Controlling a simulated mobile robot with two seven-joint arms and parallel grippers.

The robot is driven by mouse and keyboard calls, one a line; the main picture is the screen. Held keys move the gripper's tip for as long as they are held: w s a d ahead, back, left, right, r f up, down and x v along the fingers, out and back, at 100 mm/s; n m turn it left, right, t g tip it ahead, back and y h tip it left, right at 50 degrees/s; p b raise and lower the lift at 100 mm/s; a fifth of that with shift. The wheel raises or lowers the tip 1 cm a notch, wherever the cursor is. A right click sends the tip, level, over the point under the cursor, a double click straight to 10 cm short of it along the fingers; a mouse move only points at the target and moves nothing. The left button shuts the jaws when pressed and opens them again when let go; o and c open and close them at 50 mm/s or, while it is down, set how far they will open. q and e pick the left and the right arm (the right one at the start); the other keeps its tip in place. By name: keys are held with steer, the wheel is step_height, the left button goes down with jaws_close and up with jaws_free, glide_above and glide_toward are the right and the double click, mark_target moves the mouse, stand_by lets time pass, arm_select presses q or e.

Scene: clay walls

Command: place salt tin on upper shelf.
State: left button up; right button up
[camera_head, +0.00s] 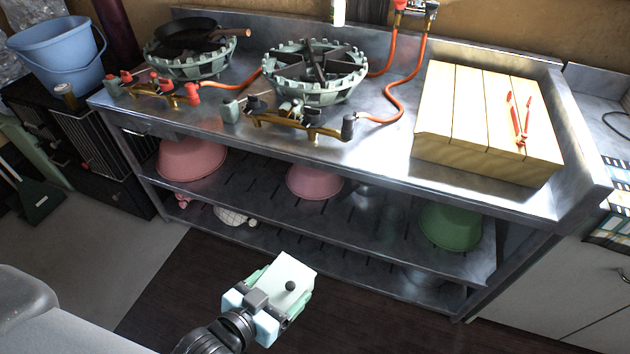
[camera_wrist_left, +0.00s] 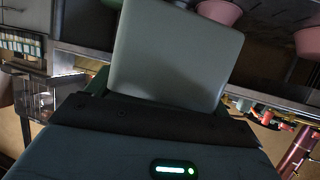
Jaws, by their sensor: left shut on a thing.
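My left gripper (camera_head: 262,302) is shut on the salt tin (camera_head: 289,274), a pale mint box with a dark round spot on its face. The tin is held tilted in front of the metal stove table, apart from it. In the left wrist view the tin (camera_wrist_left: 175,55) fills the top middle as a plain grey-green block. The upper shelf (camera_head: 258,178) is the slotted metal board under the worktop. Pink bowls (camera_head: 190,158) (camera_head: 314,182) and a green bowl (camera_head: 449,226) stand on it. My right gripper is not in view.
The lower shelf (camera_head: 340,262) holds a white patterned item (camera_head: 232,216) at its left. Gas burners (camera_head: 315,72) and a wooden box (camera_head: 485,120) stand on the worktop above.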

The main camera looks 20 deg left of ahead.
arm_select(q)
steer(key=w+a+f+b, duration=0.2)
steer(key=w+f+b, duration=0.2)
steer(key=f, duration=0.5)
steer(key=w+a+f+m+h+b, duration=0.1)
steer(key=w+a+f+b, duration=0.1)
steer(key=w+f+b, duration=0.3)
steer(key=w+a+f+h+b, duration=0.1)
steer(key=w+f+b, duration=0.3)
steer(key=f+b, duration=0.6)
step_height(320, 180, down, 3)
steer(key=shift+w+a+r+g+b, duration=0.1)
steer(key=shift+w+a+g+b, duration=0.25)
steer(key=shift+a, duration=0.3)
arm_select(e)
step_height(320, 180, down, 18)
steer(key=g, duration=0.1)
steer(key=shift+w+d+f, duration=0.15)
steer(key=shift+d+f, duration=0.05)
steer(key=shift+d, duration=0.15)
